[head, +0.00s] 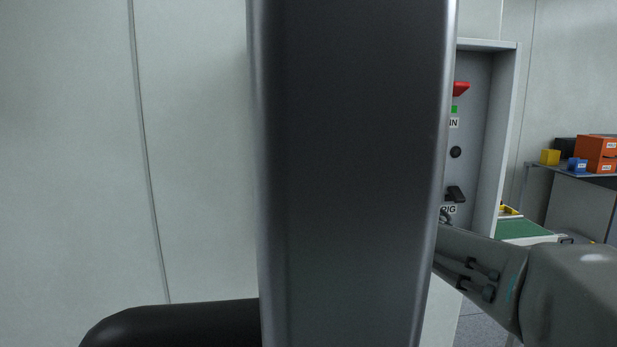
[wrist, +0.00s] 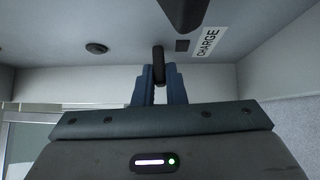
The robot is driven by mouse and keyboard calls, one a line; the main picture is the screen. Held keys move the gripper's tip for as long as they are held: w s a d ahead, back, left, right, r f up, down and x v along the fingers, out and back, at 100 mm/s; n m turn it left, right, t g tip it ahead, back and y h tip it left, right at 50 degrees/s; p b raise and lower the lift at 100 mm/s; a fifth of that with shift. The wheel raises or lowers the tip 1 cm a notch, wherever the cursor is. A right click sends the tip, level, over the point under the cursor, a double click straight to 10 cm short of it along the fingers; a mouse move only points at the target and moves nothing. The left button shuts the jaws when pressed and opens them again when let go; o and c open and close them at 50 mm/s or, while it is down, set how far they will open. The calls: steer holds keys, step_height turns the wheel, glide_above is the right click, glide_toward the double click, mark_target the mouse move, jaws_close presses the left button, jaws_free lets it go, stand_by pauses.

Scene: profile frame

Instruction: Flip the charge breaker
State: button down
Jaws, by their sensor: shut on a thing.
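In the head view, a dark upright part hides the charge breaker and my fingertips. The breaker cabinet (head: 508,135) shows only its right part there, with a red handle (head: 460,88) over a green square.
A dark handle (wrist: 185,12) juts out close to the lever, and a round black knob (wrist: 96,48) sits to its left. A lower black lever (head: 455,194) shows in the head view. A shelf with an orange box (head: 596,154) stands right of the cabinet.

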steer(key=shift+r+m+g+h+p, duration=0.8)
steer(key=shift+r+m+p, duration=0.3)
steer(key=shift+p, duration=3.6)
steer(key=p, duration=0.3)
steer(key=m+g+h+p, duration=0.1)
steer(key=p, duration=0.2)
steer(key=shift+w+r+p, duration=0.15)
steer(key=shift+r+p, duration=0.1)
steer(key=shift+p, duration=0.15)
steer(key=shift+w+f+m+g+p, duration=0.15)
steer(key=shift+m+g+p, duration=0.25)
steer(key=shift+p, duration=1.15)
steer(key=c, duration=1.8)
jaws_free()
steer(key=shift+o, duration=0.2)
steer(key=v, duration=1.4)
steer(key=shift+a, duration=0.15)
